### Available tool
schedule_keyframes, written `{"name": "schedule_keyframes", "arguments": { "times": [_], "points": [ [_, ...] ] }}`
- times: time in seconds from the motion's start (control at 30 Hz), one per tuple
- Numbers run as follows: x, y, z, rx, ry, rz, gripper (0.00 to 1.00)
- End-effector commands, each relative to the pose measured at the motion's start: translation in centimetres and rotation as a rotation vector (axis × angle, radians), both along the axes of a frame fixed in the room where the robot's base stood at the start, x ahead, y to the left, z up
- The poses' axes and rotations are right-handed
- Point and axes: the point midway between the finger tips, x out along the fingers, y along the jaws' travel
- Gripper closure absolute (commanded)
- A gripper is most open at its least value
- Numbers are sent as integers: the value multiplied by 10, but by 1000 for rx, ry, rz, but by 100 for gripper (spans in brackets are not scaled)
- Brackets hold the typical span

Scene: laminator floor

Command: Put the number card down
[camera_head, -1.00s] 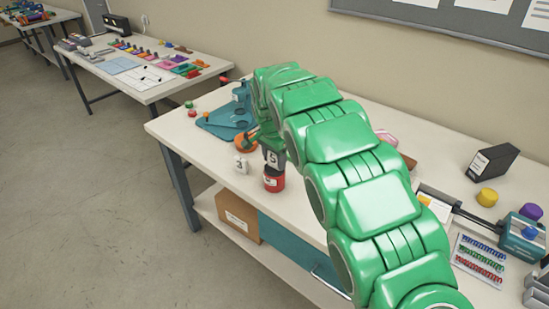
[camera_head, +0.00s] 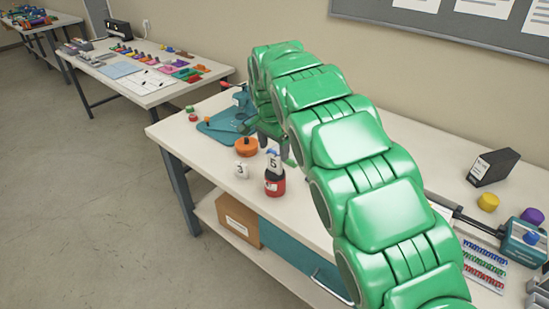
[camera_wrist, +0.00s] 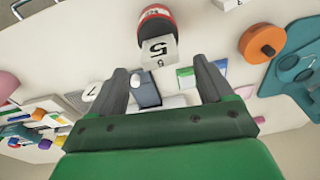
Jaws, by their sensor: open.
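The white number card marked 5 (camera_head: 273,162) stands on top of a red container with a dark top (camera_head: 274,187) near the table's front edge. In the wrist view the card (camera_wrist: 159,51) is just beyond my fingertips, with the red container (camera_wrist: 155,14) behind it. My gripper (camera_wrist: 163,84) is open and empty, its two dark fingers spread apart and clear of the card. In the head view, my green arm hides most of the gripper, which is just behind and right of the card.
Another white number piece, marked 3 (camera_head: 241,170), stands left of the red container. An orange round thing (camera_head: 246,147) and a teal device (camera_head: 226,123) are behind it. In the wrist view, several small items lie under and around my fingers. The front left table corner is clear.

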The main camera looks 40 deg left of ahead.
Motion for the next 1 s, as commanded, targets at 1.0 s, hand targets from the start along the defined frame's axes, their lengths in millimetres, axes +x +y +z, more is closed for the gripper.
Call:
{"name": "schedule_keyframes", "arguments": {
  "times": [1.0],
  "points": [
    [-7, -1, 52, -1, 2, 0, 20]
  ]
}}
